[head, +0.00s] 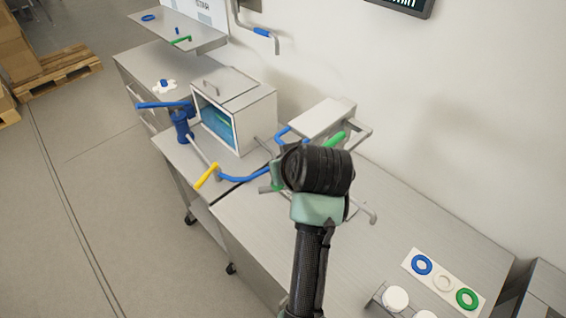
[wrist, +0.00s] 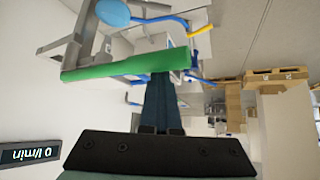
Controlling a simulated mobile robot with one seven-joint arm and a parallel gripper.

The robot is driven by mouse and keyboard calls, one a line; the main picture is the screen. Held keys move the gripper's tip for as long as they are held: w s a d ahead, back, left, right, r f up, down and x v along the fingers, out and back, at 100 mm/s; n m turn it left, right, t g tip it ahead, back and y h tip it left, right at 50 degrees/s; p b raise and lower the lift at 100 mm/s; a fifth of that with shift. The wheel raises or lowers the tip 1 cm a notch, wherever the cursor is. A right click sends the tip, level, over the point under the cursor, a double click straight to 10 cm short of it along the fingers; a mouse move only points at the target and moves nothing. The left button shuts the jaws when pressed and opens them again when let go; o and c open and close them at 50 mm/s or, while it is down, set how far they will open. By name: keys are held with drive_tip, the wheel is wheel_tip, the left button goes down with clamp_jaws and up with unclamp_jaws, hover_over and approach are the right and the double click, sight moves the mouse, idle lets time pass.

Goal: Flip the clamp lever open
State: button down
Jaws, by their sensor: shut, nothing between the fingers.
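A lever with a green handle (head: 335,138) shows just behind my wrist in the head view. In the wrist view the green handle (wrist: 130,65) runs across the picture at my fingertips. My gripper (wrist: 163,76) is shut, with its fingers together at the green handle. I cannot tell whether they touch it. In the head view my arm hides the fingers and part of the metal fixture (head: 322,118). A blue-handled lever (head: 243,176) and a yellow handle (head: 206,176) lie to the left. I cannot tell for sure which lever is the clamp lever.
A steel box with a glass front (head: 235,115) stands left of the fixture, beside a blue pump-like part (head: 181,125). The bench between is mostly clear.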

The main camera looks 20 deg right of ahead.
drive_tip(key=shift+s+d+f, duration=0.2)
drive_tip(key=shift+s+f, duration=0.05)
drive_tip(key=shift+s, duration=0.05)
